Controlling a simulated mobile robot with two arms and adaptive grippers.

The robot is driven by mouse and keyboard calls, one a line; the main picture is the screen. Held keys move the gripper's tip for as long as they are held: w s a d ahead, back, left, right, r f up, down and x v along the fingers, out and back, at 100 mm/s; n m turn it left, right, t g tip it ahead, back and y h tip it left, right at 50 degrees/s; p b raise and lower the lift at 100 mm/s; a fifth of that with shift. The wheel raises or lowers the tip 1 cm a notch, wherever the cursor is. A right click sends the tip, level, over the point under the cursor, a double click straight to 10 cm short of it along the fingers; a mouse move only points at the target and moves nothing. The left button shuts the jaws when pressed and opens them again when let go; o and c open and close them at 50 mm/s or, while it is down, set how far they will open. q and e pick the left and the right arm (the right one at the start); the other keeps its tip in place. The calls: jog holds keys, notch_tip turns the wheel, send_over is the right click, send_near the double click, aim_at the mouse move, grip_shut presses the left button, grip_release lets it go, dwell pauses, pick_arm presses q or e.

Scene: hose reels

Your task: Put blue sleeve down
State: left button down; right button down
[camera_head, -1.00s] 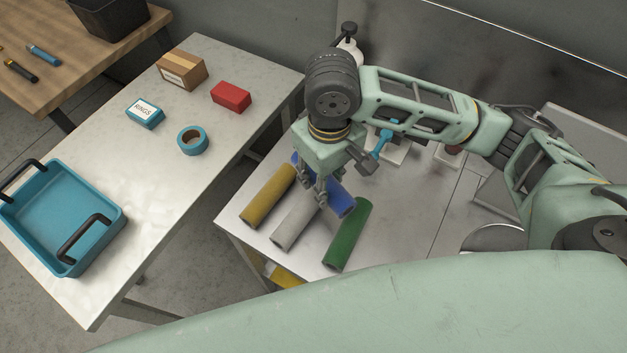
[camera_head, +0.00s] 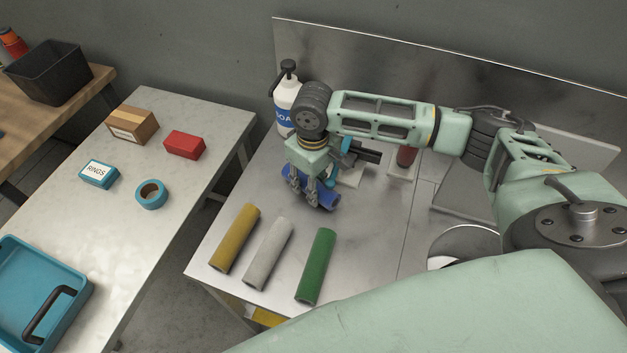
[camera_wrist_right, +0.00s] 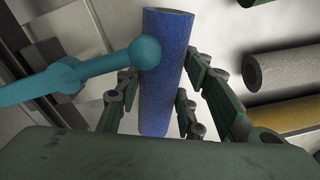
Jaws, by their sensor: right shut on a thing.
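My right gripper (camera_head: 311,190) is shut on the blue sleeve (camera_head: 326,201), over the metal bench behind the other sleeves. In the right wrist view the blue sleeve (camera_wrist_right: 165,55) runs lengthwise between the fingers of the right gripper (camera_wrist_right: 165,95). The fingers hide part of the sleeve in the head view, and I cannot tell whether it touches the bench. A yellow sleeve (camera_head: 234,238), a grey sleeve (camera_head: 267,253) and a green sleeve (camera_head: 316,266) lie side by side on the bench (camera_head: 375,245). My left gripper is not in view.
A teal ball-ended lever (camera_wrist_right: 145,53) is close beside the blue sleeve in the wrist view. A soap bottle (camera_head: 287,105) stands behind my gripper. The bench right of the green sleeve is clear. A separate table (camera_head: 200,225) at left carries a teal tray (camera_head: 70,275), boxes and tape.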

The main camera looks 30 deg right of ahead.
jog(key=shift+d+f, duration=0.1)
jog(key=shift+f, duration=0.05)
jog(key=c, duration=1.5)
grip_release()
jog(key=o, duration=0.3)
jog(key=shift+w+f, duration=0.1)
jog(key=shift+w, duration=0.05)
jog(key=shift+r, duration=0.65)
notch_tip(320, 180, up, 11)
jog(key=shift+f+b, duration=0.1)
jog(key=shift+b, duration=0.8)
